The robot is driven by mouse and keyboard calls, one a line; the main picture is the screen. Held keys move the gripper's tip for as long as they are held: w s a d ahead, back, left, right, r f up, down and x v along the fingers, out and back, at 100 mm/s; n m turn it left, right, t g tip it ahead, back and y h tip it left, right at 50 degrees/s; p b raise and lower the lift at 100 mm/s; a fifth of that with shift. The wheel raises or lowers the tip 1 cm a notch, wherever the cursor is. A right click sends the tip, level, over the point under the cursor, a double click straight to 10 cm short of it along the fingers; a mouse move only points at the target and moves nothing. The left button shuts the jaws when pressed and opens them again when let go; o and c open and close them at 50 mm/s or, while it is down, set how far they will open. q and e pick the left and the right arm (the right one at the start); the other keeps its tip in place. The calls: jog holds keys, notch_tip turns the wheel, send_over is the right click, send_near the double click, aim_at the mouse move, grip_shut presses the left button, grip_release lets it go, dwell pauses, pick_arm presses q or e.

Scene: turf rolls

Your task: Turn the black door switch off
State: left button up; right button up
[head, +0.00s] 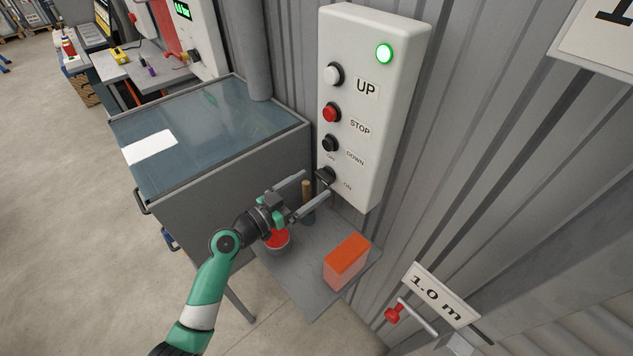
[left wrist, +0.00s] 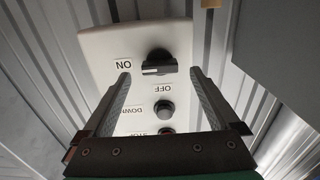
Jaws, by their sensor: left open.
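The black door switch (head: 325,178) is the lowest control on the white control box (head: 376,100). It also shows in the left wrist view (left wrist: 158,60), with its handle lying crosswise, in line with the ON label (left wrist: 123,64). The OFF label (left wrist: 163,88) is on the side toward the DOWN button. My left gripper (head: 316,184) is open and empty in front of the lower end of the box. In the left wrist view its fingers (left wrist: 160,76) appear on either side of the switch, with gaps to it. My right gripper is not in view.
White, red and black buttons (head: 331,112) sit above the switch, below a lit green lamp (head: 384,54). A shelf (head: 303,300) below holds an orange-topped box (head: 346,262) and a red-filled bowl (head: 277,240). A grey cabinet (head: 230,165) stands left of the box.

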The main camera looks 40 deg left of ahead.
aim_at(324, 177)
pick_arm(q)
jog(key=shift+w+d, duration=0.1)
jog(key=shift+w, duration=1.3)
jog(key=c, duration=1.4)
jog(key=shift+n, duration=0.4)
jog(key=n, duration=0.3)
jog(key=n+p, duration=0.1)
jog(key=n, duration=0.4)
jog(key=shift+r, duration=0.1)
jog(key=n+p, duration=0.1)
jog(key=n, duration=0.3)
jog(key=shift+n, duration=0.3)
jog(key=n+p, duration=0.1)
jog(key=n, duration=0.3)
jog(key=shift+n+p, duration=0.3)
